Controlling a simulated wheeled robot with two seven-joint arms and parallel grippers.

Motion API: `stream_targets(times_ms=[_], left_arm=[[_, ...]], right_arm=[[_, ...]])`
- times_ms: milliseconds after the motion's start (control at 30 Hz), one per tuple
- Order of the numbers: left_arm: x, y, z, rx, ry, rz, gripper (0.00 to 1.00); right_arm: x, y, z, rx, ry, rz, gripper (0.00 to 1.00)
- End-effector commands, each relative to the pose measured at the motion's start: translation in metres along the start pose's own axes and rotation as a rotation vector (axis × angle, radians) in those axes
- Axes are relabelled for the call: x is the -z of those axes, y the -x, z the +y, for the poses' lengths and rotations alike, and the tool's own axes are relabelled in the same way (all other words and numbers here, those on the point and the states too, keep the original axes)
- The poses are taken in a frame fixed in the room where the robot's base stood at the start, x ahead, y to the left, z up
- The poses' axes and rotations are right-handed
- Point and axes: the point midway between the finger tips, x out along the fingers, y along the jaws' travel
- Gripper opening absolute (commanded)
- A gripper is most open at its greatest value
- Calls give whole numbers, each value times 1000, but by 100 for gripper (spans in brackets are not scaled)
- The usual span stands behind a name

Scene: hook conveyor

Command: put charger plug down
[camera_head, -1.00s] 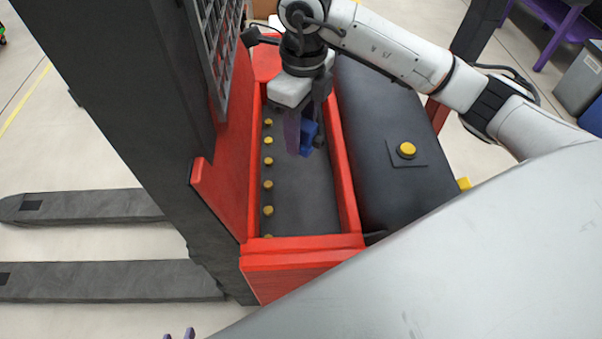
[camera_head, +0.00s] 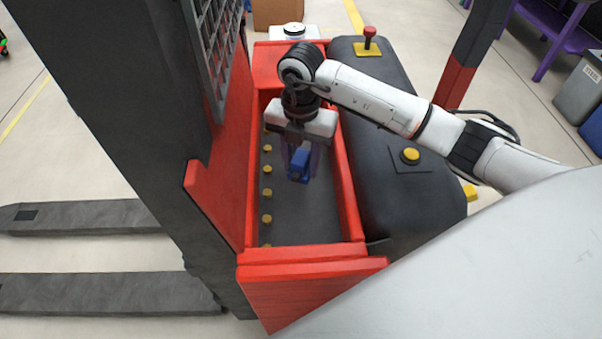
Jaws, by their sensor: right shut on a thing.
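The charger plug (camera_head: 300,165) is a small blue block. My right gripper (camera_head: 301,172) points down over the red-walled tray and is shut on the plug between its purple fingers. The tray (camera_head: 347,185) has a dark floor with a row of yellow buttons (camera_head: 267,169) along its left side. The plug is inside the outline of the tray; I cannot tell whether it touches the floor. My left gripper is not in view.
A black padded cover (camera_head: 385,110) with a yellow button (camera_head: 410,155) and a red-knobbed lever (camera_head: 369,37) lies right of the tray. A dark mast (camera_head: 120,110) stands on the left, with grey forks (camera_head: 85,216) beyond it. The tray's front floor is clear.

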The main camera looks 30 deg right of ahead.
Motion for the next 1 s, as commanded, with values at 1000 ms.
stream_targets(times_ms=[1000], left_arm=[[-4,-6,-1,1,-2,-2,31]], right_arm=[[0,-54,0,-1,2,-1,1]])
